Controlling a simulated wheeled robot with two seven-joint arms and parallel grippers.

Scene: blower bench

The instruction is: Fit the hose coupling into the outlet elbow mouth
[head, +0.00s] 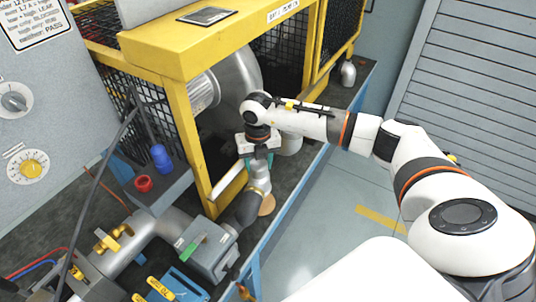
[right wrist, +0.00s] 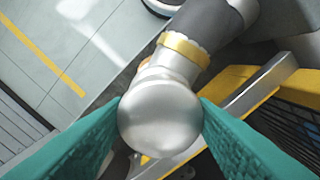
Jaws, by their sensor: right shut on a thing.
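My right gripper (head: 258,153) is shut on the silver hose coupling (head: 260,177) and holds it above the bench edge. In the right wrist view its teal fingers (right wrist: 161,102) press both sides of the coupling's rounded metal end (right wrist: 160,120). A brass-coloured band (right wrist: 185,48) joins the coupling to a dark hose (head: 245,209), which runs down to a grey box fitting. A pale pipe piece (head: 291,146), perhaps the outlet elbow, shows behind my right forearm, apart from the coupling. Its mouth is hidden. My left gripper is not in view.
A yellow frame (head: 188,130) with black mesh encloses the metal blower housing (head: 238,75) beside the gripper. A grey box fitting (head: 207,255) stands at the front. Blue and red caps (head: 143,184) sit on a ledge to the left. Open floor (head: 320,210) lies to the right.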

